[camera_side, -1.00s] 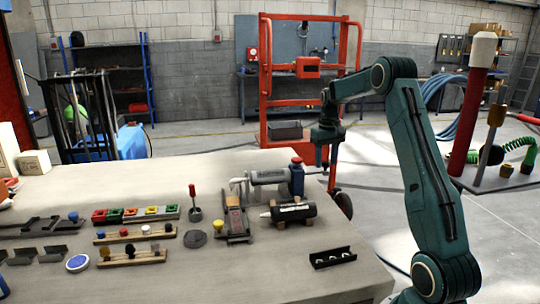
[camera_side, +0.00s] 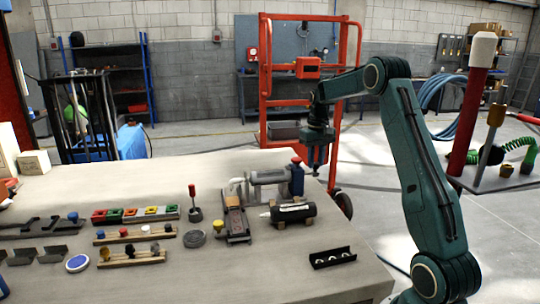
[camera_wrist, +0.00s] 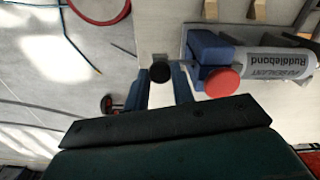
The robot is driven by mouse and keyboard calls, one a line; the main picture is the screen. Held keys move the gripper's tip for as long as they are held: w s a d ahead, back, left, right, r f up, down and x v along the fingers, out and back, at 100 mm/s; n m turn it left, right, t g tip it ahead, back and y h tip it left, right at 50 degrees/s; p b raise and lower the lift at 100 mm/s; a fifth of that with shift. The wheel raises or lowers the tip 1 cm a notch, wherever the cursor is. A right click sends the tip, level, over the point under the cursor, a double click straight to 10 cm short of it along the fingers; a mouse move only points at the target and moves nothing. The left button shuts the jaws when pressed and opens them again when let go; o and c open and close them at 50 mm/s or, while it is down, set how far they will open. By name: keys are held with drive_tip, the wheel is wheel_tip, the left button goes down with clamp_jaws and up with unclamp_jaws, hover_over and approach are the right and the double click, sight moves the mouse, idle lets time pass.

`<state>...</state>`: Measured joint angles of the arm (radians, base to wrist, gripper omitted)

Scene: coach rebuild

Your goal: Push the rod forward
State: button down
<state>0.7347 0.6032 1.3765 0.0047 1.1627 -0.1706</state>
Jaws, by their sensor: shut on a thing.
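The rod's black end knob (camera_wrist: 160,72) shows in the wrist view, between the tips of my two blue fingers (camera_wrist: 160,88). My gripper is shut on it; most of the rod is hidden. Left of the gripper in the side view is a grey cylinder (camera_side: 266,177) lying flat with a blue block (camera_side: 297,180) at its right end. The block's red knob (camera_wrist: 222,83) and the cylinder's label "Ruddlebond" (camera_wrist: 280,62) show in the wrist view. My gripper (camera_side: 315,170) points down just right of the blue block in the side view.
A black cylinder (camera_side: 293,212) lies on wooden blocks in front. A small ramp-like fixture (camera_side: 233,222) stands left of it, and a black tray (camera_side: 332,258) lies nearer the front. The bench's right edge runs close to my gripper. An orange frame (camera_side: 268,80) stands behind.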

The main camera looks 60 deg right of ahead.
drive_tip(key=shift+w+a, duration=0.2)
drive_tip(key=c, duration=1.2)
unclamp_jaws()
drive_tip(key=shift+o, duration=0.2)
drive_tip(key=shift+r, duration=0.1)
drive_tip(key=shift+r, duration=0.45)
wheel_tip(320, 180, up, 13)
drive_tip(key=shift+a, duration=0.1)
